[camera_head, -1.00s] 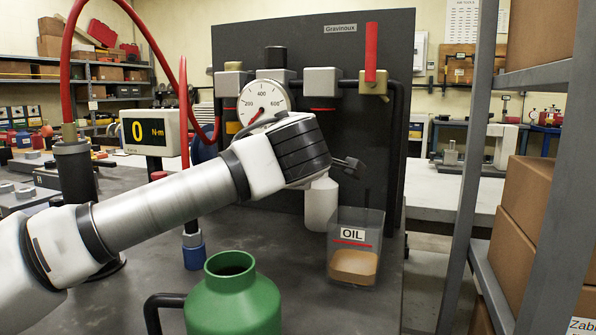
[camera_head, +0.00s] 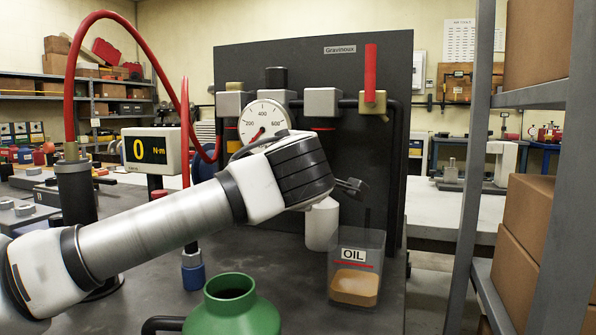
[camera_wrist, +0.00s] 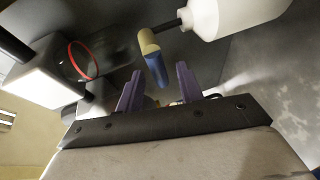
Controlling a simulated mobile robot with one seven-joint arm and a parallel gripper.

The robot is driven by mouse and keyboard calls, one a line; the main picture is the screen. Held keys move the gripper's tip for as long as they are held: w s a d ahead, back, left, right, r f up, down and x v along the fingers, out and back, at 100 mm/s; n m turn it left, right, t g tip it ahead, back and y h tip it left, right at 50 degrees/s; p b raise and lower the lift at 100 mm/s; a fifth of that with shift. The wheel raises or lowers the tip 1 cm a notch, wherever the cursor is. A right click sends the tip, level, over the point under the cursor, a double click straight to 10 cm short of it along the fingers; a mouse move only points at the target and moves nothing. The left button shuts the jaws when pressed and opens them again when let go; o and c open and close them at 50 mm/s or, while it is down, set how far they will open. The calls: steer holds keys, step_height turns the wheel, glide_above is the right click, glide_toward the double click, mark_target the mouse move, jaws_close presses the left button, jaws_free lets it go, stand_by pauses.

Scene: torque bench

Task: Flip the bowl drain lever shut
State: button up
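Whether the handle is touched or between the fingers in depth I cannot tell. In the head view my gripper (camera_head: 351,187) is small and dark in front of the panel.
A green jug (camera_head: 232,310) is in front. A red lever (camera_head: 370,72) stands upright on a brass valve at upper right. A grey shelf post (camera_head: 470,170) is at the right.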

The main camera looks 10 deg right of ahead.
steer(key=v, duration=1.2)
steer(key=shift+r, duration=0.1)
